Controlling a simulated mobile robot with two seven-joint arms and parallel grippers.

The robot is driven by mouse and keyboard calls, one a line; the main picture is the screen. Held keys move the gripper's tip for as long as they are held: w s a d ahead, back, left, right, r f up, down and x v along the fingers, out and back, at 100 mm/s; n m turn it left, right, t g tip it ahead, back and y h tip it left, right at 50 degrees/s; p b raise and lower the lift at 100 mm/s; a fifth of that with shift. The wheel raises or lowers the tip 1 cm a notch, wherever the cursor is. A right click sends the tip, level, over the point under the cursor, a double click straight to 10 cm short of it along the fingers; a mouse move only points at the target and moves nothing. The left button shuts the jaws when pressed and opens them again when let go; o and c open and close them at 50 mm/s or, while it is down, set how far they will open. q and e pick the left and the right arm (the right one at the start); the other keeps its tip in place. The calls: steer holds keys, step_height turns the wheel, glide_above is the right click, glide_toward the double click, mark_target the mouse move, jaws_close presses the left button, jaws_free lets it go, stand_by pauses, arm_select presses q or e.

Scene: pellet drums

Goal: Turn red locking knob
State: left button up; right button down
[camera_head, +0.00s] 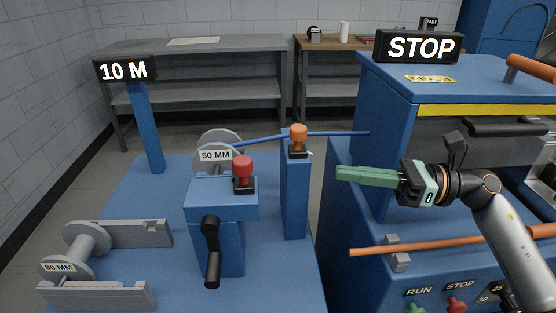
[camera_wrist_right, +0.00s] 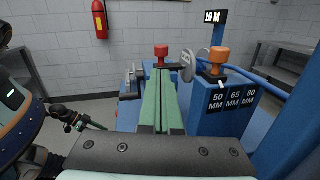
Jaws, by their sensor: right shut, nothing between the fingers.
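The red knob (camera_head: 243,170) stands upright on a dark base on top of a blue block with a black crank handle (camera_head: 211,250). It also shows in the right wrist view (camera_wrist_right: 161,52), just beyond the green fingertips in the picture. My right gripper (camera_head: 340,172) is shut and empty, its green fingers pointing left. It is to the right of the red knob and apart from it. In the right wrist view my right fingers (camera_wrist_right: 160,74) lie together. What looks like my left gripper (camera_wrist_right: 88,122) shows small and dark at the left; its jaws are unclear.
An orange knob (camera_head: 298,138) on a blue post stands between the red knob and my right gripper. A blue rod (camera_head: 330,133) runs behind it. The blue cabinet (camera_head: 348,205) with an orange bar (camera_head: 440,241) is near my right arm. A grey 50 MM disc (camera_head: 216,143) stands behind.

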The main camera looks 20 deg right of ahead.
arm_select(q)
steer(key=shift+w+d, duration=0.25)
steer(key=shift+w, duration=0.2)
arm_select(e)
steer(key=shift+w+d+n+g, duration=0.15)
steer(key=shift+d+n+g, duration=0.2)
steer(key=shift+n, duration=0.25)
steer(key=shift+a, duration=0.1)
steer(key=p, duration=0.4)
glide_toward(242, 168)
steer(key=w+a, duration=0.4)
arm_select(q)
steer(key=shift+s+a+r+y, duration=0.15)
steer(key=shift+s+a+r, duration=0.2)
steer(key=shift+a+r, duration=0.2)
steer(key=shift+s+a+r+y, duration=0.15)
steer(key=shift+s+a+r, duration=0.25)
steer(key=shift+a, duration=0.25)
arm_select(e)
steer(key=shift+s+a, duration=0.1)
steer(key=shift+a, duration=0.05)
